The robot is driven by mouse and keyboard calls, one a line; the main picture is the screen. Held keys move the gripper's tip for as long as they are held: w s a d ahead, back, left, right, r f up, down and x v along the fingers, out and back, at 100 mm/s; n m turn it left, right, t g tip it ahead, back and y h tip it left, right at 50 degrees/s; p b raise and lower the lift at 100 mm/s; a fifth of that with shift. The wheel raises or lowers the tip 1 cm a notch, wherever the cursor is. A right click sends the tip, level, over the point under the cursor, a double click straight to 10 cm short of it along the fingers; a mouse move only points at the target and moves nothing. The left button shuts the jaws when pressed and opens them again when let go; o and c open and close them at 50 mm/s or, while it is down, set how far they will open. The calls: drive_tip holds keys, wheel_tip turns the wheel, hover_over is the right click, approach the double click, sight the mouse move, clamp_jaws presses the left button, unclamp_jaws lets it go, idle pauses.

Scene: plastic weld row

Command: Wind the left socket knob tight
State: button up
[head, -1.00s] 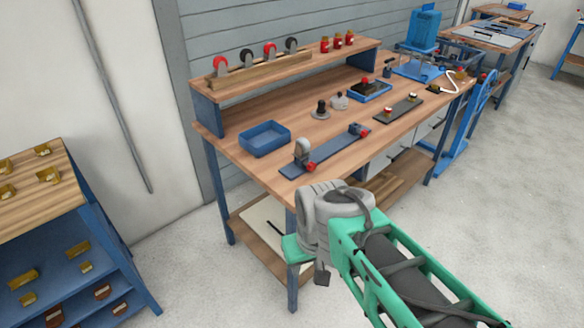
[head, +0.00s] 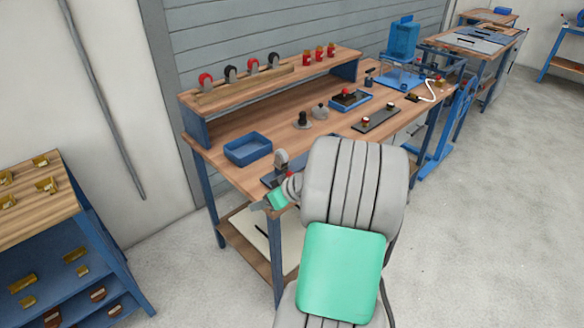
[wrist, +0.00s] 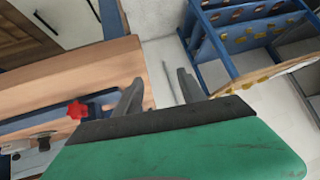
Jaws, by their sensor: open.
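A dark plate (head: 376,122) on the bench bears two small knobs with brass and red on them, the left knob (head: 365,121) and the right knob (head: 390,107). I cannot tell for sure that these are the socket knobs. A blue bar with a grey upright piece (head: 281,158) lies nearer the front edge, mostly hidden behind my arm. In the wrist view a red star-shaped knob (wrist: 77,109) shows beside this bar, left of my gripper. My gripper (wrist: 160,82) is open and empty at the bench's edge, apart from the knobs.
The wooden bench (head: 225,171) also holds a blue tray (head: 248,151), a black-and-blue fixture (head: 349,100) and a raised shelf with red and dark wheels. A blue rack (head: 75,240) stands at left. The floor between is clear.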

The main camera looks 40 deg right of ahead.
sight(290, 176)
drive_tip(key=s+d+r+m+t+h+p, duration=0.1)
drive_tip(key=s+d+t, duration=0.1)
drive_tip(key=d, duration=0.5)
drive_tip(key=s+d+r+t+h, duration=0.1)
drive_tip(key=s+d+t, duration=0.2)
drive_tip(key=d, duration=0.4)
drive_tip(key=p+x, duration=0.1)
drive_tip(key=x, duration=0.7)
drive_tip(key=shift+d+r, duration=0.1)
drive_tip(key=shift+r, duration=0.1)
drive_tip(key=shift+c, duration=0.2)
clamp_jaws()
